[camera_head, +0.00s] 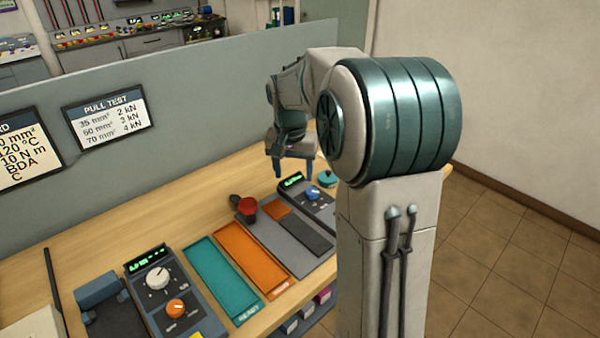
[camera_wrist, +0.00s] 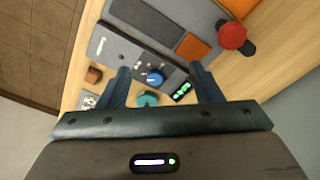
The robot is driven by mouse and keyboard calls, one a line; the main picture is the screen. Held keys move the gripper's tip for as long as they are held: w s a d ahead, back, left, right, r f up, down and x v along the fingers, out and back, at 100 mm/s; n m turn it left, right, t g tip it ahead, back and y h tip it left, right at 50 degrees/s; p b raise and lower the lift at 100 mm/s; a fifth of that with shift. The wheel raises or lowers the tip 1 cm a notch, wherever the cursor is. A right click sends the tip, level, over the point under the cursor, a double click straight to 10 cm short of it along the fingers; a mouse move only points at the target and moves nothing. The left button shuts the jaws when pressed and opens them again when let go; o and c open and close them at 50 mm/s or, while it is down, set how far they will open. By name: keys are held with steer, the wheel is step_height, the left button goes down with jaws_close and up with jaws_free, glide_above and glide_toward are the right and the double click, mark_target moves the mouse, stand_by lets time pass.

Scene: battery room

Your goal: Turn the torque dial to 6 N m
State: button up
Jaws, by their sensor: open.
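A blue dial (camera_head: 312,193) sits on a dark grey unit (camera_head: 320,207) with a lit green display (camera_head: 291,180); its markings are too small to read. In the wrist view the blue dial (camera_wrist: 155,77) lies between my two spread fingers, below them and apart from them. My gripper (camera_head: 293,172) is open and empty, pointing down above the bench near this unit; it also shows in the wrist view (camera_wrist: 160,69). A second unit (camera_head: 165,295) at the front left carries a white knob (camera_head: 158,278) and an orange knob (camera_head: 176,308).
A teal round item (camera_head: 327,178) stands close behind the blue dial. A red knob (camera_head: 247,207) rises left of the unit. A teal tray (camera_head: 222,277) and an orange tray (camera_head: 253,259) lie between the units. A grey partition (camera_head: 200,90) runs along the back.

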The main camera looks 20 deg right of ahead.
mark_target(312, 191)
steer(key=w+d+f+m+g+p, duration=0.1)
steer(key=w+d+f+m+p, duration=0.35)
steer(key=w+d, duration=0.6)
steer(key=shift+y, duration=0.4)
steer(key=f, duration=0.4)
steer(key=f+p, duration=0.1)
steer(key=f, duration=0.4)
steer(key=f+p, duration=0.1)
steer(key=f, duration=0.3)
steer(key=shift+w+a+f, duration=0.1)
steer(key=shift+a+f, duration=0.1)
steer(key=shift+a, duration=0.1)
steer(key=c, duration=1)
